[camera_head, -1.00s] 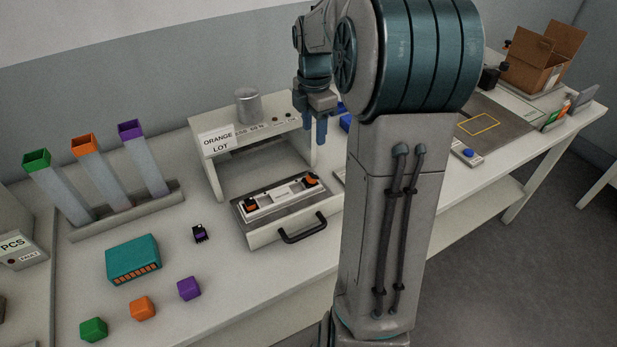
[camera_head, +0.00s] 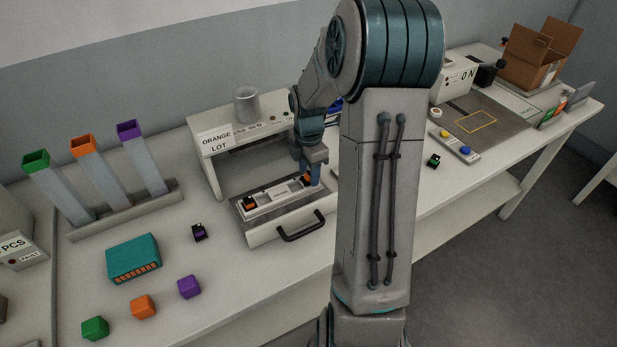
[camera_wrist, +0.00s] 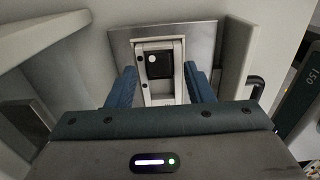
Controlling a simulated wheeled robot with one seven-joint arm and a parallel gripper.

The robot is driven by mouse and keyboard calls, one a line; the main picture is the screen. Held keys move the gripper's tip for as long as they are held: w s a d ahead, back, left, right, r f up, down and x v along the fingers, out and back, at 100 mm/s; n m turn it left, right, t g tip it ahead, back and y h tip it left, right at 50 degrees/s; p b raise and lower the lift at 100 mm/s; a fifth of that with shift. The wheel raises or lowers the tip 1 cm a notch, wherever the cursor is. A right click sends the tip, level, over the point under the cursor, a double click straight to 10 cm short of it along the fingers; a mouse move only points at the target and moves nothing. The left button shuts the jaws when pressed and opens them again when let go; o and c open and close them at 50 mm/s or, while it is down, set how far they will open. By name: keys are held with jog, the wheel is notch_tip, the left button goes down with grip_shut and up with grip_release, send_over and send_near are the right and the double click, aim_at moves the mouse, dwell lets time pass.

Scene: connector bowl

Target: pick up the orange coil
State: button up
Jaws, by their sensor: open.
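An orange-and-black coil (camera_head: 307,179) sits at the right end of the white fixture in the pulled-out drawer (camera_head: 262,232). A second orange-and-black coil (camera_head: 250,203) sits at the fixture's left end. My gripper (camera_head: 311,176) is low over the right end, open, and partly covers the coil there. In the wrist view, a black part with a white dot (camera_wrist: 158,64) lies in the fixture between the spread blue fingers of my gripper (camera_wrist: 160,82). No orange shows on it from above, and I cannot tell whether the fingers touch anything.
The drawer handle (camera_head: 302,229) sticks out in front. A purple-and-black coil (camera_head: 199,232), a teal box (camera_head: 133,258) and coloured cubes lie to the left. A green-and-black coil (camera_head: 433,161) lies right of my arm.

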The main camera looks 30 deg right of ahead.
jog(key=shift+f, duration=0.15)
grip_shut()
jog(key=shift+r, duration=0.5)
jog(key=r, duration=0.2)
jog(key=d+r, duration=0.1)
jog(key=shift+d+r+b, duration=0.15)
jog(key=shift+r+b, duration=0.2)
jog(key=shift+r, duration=0.05)
jog(key=s+d+r, duration=0.2)
jog(key=d+r, duration=0.4)
jog(key=d, duration=0.4)
jog(key=shift+d+b, duration=0.15)
jog(key=shift+b, duration=0.25)
